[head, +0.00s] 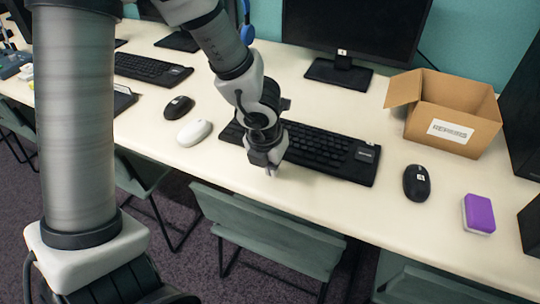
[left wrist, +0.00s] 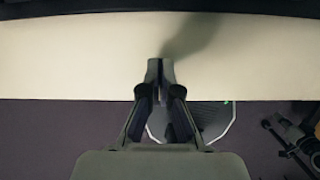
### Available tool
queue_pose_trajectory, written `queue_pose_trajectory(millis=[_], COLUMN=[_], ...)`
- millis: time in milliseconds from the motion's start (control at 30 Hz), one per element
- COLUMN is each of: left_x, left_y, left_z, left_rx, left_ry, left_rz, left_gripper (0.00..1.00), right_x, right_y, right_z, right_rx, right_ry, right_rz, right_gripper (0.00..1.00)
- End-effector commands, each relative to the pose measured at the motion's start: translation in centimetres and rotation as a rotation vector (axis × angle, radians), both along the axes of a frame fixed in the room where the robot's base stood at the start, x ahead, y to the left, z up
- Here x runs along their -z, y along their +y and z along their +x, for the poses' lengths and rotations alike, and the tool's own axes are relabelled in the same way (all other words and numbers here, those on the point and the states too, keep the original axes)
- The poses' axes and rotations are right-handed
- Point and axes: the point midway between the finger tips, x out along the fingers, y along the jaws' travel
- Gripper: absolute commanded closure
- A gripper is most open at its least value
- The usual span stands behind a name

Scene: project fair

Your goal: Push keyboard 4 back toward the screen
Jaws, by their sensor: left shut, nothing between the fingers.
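Keyboard 4, a black keyboard (head: 335,154), lies on the cream table in front of the monitor (head: 350,28) whose stand bears a small "4" tag. Its left part is partly hidden behind my left gripper (head: 270,172). The gripper points down at the keyboard's near long side, left of its middle, shut and empty. I cannot tell whether it touches the keyboard. In the left wrist view the shut fingertips (left wrist: 160,72) are over the pale tabletop, with a dark strip along the top edge, likely the keyboard (left wrist: 160,9). My right gripper is not in view.
A black mouse (head: 417,183), a purple-topped block (head: 479,213) and an open cardboard box (head: 446,110) stand to the right. A white mouse (head: 194,133) and another black mouse (head: 178,107) lie left. Chairs (head: 268,235) stand along the front edge. Bare table separates keyboard and monitor stand.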

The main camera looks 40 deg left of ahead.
Motion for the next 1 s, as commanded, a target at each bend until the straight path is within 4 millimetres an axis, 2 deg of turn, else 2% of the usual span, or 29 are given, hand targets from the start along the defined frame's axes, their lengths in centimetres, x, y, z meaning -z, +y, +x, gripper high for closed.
queue_pose_trajectory(millis=[33,100,300,700,833,1000], left_x=[1.9,0.4,0.6,0.6,0.0,-0.5], left_y=[0.1,0.4,0.8,0.9,1.2,1.9], left_z=[0.3,1.7,3.9,4.3,5.6,8.8], left_rx=[0.0,-0.002,0.0,0.0,0.0,0.0], left_ry=[0.0,-0.001,0.0,0.0,0.001,0.001], left_rz=[0.0,0.0,0.0,0.0,0.0,0.0], left_gripper=[1.0,1.0,1.0,1.0,1.0,1.0], right_x=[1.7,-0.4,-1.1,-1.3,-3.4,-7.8], right_y=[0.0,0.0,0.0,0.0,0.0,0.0], right_z=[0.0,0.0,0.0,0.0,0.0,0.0], right_rx=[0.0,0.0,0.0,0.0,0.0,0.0], right_ry=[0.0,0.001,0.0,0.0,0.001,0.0], right_rz=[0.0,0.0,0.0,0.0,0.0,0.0], right_gripper=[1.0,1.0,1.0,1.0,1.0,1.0])
